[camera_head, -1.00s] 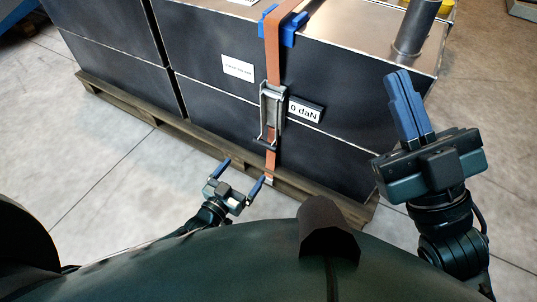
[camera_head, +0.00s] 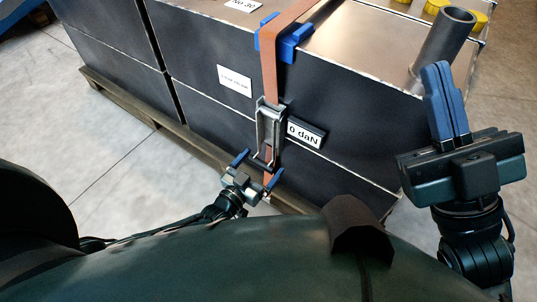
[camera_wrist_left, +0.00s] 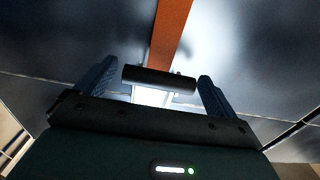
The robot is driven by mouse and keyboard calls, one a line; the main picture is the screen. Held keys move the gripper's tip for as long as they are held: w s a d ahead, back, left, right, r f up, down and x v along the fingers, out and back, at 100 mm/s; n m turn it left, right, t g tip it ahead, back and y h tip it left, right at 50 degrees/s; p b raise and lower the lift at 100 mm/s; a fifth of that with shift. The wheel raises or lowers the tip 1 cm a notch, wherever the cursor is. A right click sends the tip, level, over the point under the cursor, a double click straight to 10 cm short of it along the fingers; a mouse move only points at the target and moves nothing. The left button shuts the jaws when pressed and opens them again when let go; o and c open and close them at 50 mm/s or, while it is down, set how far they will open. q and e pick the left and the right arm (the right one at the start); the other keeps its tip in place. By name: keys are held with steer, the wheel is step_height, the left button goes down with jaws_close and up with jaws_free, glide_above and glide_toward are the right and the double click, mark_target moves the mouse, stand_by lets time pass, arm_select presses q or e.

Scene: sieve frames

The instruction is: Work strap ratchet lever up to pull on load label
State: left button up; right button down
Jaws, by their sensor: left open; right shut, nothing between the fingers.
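The strap ratchet (camera_head: 269,128) is a grey metal frame on the orange strap (camera_head: 268,70), against the dark crate's front face. Its lever hangs down, and the dark lever grip (camera_head: 262,164) is at the lower end. The load label (camera_head: 305,133) reads "0 daN" just right of the ratchet. My left gripper (camera_head: 258,168) is open just below the ratchet, its blue fingers pointing up. In the left wrist view, the lever grip (camera_wrist_left: 158,79) lies crosswise between the two open fingers, apart from both. My right gripper (camera_head: 445,100) is shut and empty at the right, in front of the crate.
The dark crates (camera_head: 205,60) stand on a wooden pallet (camera_head: 150,115). A blue corner protector (camera_head: 290,45) sits under the strap at the top edge. A metal pipe (camera_head: 445,42) stands on top near my right gripper. Grey floor is clear at the left.

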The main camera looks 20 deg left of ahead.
arm_select(q)
steer(key=shift+w+d, duration=0.15)
steer(key=shift+w, duration=0.25)
arm_select(e)
steer(key=shift+w+d, duration=0.15)
steer(key=shift+w, duration=0.15)
